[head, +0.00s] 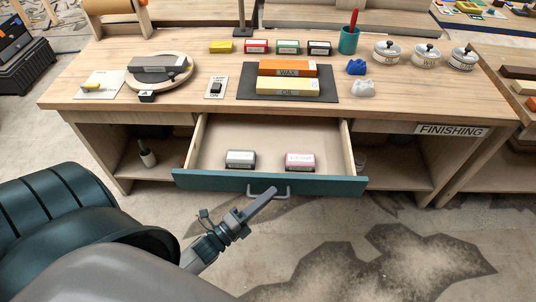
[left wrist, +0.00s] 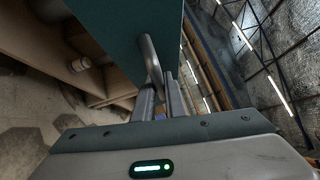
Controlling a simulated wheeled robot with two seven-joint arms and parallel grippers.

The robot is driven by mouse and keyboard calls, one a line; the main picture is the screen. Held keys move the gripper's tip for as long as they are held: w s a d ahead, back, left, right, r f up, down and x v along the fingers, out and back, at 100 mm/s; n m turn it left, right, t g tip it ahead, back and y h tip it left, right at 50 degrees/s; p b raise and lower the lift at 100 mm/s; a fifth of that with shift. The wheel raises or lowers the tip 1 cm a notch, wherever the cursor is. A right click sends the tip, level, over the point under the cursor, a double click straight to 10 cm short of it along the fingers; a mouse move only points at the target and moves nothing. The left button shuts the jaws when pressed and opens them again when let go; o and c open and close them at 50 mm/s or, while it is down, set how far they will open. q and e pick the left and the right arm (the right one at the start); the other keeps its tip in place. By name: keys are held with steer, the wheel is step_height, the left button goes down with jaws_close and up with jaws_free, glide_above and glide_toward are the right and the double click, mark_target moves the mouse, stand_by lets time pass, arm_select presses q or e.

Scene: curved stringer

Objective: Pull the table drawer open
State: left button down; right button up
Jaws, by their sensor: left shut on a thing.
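The table drawer (head: 330,184) has a teal front and stands pulled out from the wooden table (head: 150,50), its inside showing. My right gripper is not in view.
On the tabletop are a yellow oil block (head: 287,87), an orange wax block (head: 288,69), several lidded pots (head: 426,54) and a teal cup (head: 348,42). The floor in front of the drawer is clear.

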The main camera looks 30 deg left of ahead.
arm_select(q)
steer(key=shift+s+d, duration=0.15)
steer(key=shift+s, duration=0.1)
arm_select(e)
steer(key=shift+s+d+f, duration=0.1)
arm_select(q)
steer(key=c, duration=2.1)
jaws_free()
